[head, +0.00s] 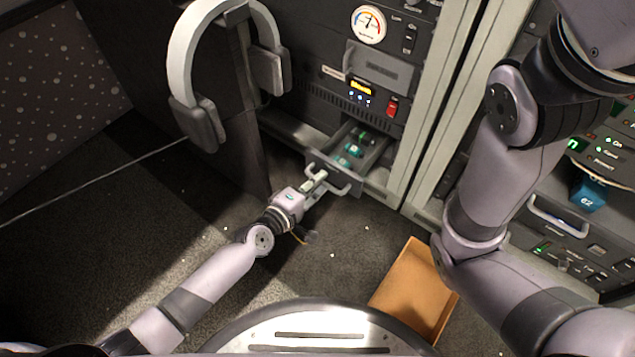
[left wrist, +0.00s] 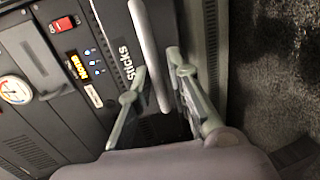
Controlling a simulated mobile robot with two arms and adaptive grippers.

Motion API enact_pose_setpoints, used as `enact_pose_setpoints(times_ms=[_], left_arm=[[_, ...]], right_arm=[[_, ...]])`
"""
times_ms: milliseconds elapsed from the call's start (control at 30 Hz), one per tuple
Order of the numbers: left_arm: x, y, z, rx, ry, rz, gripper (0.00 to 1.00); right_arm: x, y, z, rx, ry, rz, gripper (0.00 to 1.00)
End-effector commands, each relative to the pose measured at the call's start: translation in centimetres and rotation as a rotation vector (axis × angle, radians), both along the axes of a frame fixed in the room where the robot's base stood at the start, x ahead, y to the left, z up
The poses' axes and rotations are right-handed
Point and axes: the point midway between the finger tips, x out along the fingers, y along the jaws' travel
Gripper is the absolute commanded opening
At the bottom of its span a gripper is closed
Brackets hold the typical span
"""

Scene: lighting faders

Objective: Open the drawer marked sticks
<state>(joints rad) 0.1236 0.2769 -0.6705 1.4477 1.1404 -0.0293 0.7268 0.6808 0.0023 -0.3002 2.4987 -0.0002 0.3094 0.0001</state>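The drawer (head: 347,185) stands pulled out low on the dark cabinet, with several teal items (head: 351,150) inside. Its front reads "Sticks" in the left wrist view. The drawer's light bar handle (left wrist: 147,35) runs between the two fingers of my left gripper (left wrist: 158,80).
White headphones (head: 183,65) hang on the panel left of the drawer. An orange tray (head: 412,290) lies on the floor at lower right. A red switch (head: 392,106) and lit display are above the drawer. A blue block marked 62 (head: 588,197) is at right.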

Motion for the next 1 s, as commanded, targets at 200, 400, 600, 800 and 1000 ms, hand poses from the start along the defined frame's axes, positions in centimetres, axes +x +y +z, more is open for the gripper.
enact_pose_setpoints(times_ms=[200,400,600,800,1000], left_arm=[[-0.03,0.03,0.01,0.0,0.0,0.0,0.1],[-0.06,0.05,-0.07,0.001,0.001,0.0,0.0],[-0.09,0.07,-0.15,0.002,0.002,0.0,0.0],[-0.13,0.1,-0.24,0.003,0.004,0.0,0.0],[-0.18,0.11,-0.31,0.003,0.005,-0.001,0.0]], right_arm=[[-0.01,0.01,0.0,0.0,0.0,0.0,0.4],[-0.02,0.0,-0.01,0.0,0.0,0.0,0.4],[-0.04,0.0,-0.02,0.0,-0.001,0.0,0.4],[-0.03,0.0,-0.03,0.0,-0.001,0.0,0.4],[-0.03,-0.01,-0.04,0.0,-0.001,0.0,0.4]])
